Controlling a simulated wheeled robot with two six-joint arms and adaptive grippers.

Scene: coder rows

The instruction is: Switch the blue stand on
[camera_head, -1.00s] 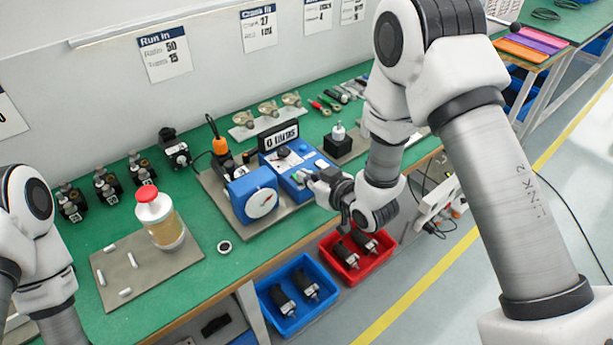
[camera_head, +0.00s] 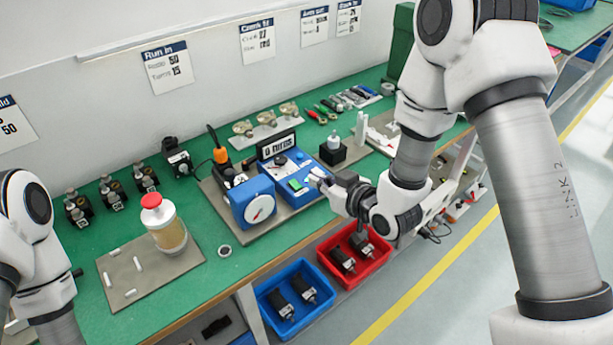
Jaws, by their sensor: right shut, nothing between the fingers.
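The blue stand (camera_head: 285,167) is on a grey base plate on the green bench, in the middle of the head view. Its blue box with a round white dial (camera_head: 262,208) stands at its left, and a small display (camera_head: 277,146) reading "0 turns" stands behind it. A green rectangular switch (camera_head: 295,185) shows on its top near the front right, and looks lit. My right gripper (camera_head: 316,180) is shut and empty, just right of the switch, its tips close to the stand. I cannot tell whether they touch it. Only my left arm shows, at the left edge; its gripper is out of view.
A red-capped jar (camera_head: 167,230) stands on a grey mat at the left. An orange-handled tool (camera_head: 220,152) stands behind the stand, and a black block (camera_head: 333,151) is at its right. Red (camera_head: 376,262) and blue (camera_head: 268,291) bins are below the bench edge.

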